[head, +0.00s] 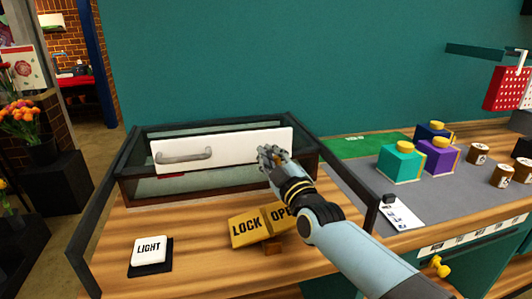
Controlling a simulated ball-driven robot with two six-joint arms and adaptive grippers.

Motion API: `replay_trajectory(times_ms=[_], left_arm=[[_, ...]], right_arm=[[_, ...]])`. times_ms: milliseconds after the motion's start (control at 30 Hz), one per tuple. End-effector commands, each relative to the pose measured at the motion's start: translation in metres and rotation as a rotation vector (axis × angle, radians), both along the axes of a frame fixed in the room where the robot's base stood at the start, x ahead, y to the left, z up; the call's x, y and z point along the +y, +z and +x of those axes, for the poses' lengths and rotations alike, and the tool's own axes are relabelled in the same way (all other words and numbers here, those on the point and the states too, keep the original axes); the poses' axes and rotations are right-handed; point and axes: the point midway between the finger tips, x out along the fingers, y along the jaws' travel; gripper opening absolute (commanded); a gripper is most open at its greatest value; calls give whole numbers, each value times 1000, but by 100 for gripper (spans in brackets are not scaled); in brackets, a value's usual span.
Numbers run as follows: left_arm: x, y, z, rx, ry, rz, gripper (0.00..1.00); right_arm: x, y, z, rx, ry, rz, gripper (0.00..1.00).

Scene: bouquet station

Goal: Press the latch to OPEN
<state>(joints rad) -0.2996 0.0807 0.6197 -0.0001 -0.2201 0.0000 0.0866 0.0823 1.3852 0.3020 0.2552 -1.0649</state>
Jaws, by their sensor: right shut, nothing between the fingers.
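The latch (245,230) is a yellow rocker plate on the wooden counter, with LOCK on its left half and OPEN on its right half. My right forearm and wrist cover the right end of the OPEN half. I cannot tell for sure which half is pressed down. My right gripper (270,154) is shut and empty. In the picture it sits beyond and above the latch, in front of the right end of a white panel (225,149) with a grey handle. Whether it touches the panel is unclear. My left gripper is out of view.
A white LIGHT button (149,250) on a black base lies left of the latch. Dark rails (97,215) flank the counter. Teal and purple boxes with yellow tops (400,163) and small brown jars (479,153) stand at right. The wood between the button and the latch is clear.

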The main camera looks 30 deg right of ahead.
Motion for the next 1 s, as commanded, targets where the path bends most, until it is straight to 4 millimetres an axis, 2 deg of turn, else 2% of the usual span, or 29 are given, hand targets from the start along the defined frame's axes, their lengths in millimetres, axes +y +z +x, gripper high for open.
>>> replay_trajectory(times_ms=[367, 1000], left_arm=[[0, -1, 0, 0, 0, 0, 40], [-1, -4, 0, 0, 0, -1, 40]], right_arm=[[-2, -1, -1, -4, 0, 16, 0], [-18, -8, -5, -37, 0, 158, 0]])
